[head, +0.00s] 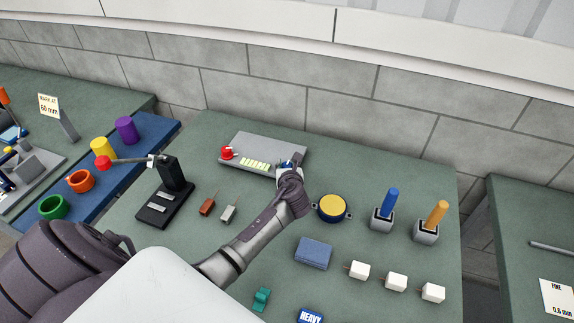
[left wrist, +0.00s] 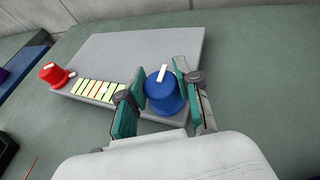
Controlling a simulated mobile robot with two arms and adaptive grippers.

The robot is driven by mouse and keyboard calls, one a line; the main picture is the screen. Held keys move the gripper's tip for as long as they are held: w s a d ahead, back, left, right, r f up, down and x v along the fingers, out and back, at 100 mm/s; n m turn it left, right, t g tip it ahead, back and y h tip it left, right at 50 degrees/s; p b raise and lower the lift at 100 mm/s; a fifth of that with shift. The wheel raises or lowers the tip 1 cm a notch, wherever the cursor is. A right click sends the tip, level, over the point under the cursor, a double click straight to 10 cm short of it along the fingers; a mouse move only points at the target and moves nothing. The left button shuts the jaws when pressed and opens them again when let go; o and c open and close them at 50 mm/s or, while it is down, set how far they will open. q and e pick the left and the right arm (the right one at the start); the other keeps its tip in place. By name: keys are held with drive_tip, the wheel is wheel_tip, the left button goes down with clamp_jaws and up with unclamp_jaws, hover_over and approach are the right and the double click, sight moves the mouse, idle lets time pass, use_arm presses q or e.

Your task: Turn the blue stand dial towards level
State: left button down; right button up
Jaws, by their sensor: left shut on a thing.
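The blue dial (left wrist: 164,98) stands at the front right of a flat grey panel (head: 285,145). In the head view the gripper (head: 289,171) mostly covers this dial. A row of yellow-green bars (left wrist: 97,90) with some red marks lies left of it. A red dial (left wrist: 54,73) with a white pointer is at the panel's left end. My right gripper is not in view.
Left of the panel stand a black stand (head: 172,180) with an arm and a blue board (head: 150,142) with coloured rings. To the right are a yellow-topped round pot (head: 332,208) and blue (head: 389,203) and orange (head: 437,213) handles. White blocks (head: 396,282) lie nearer.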

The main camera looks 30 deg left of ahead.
use_arm(q)
drive_tip(key=shift+w+d+n+g+y, duration=0.1)
drive_tip(key=shift+n+g+y, duration=0.7)
drive_tip(key=shift+n+g, duration=0.25)
drive_tip(key=n+g+y+b, duration=0.1)
drive_tip(key=n+g, duration=0.1)
drive_tip(key=shift+n+g+y, duration=0.25)
drive_tip(key=shift+n+y, duration=0.1)
drive_tip(key=shift+y, duration=0.05)
drive_tip(key=n+g+y+b, duration=0.1)
drive_tip(key=n+g+b, duration=0.1)
drive_tip(key=n+g, duration=0.1)
drive_tip(key=shift+f+b, duration=0.15)
drive_tip(key=shift+b, duration=0.2)
drive_tip(key=shift+n+g+b, duration=1)
drive_tip(key=shift+n+g, duration=0.1)
drive_tip(key=shift+g, duration=0.3)
drive_tip(key=c, duration=0.8)
unclamp_jaws()
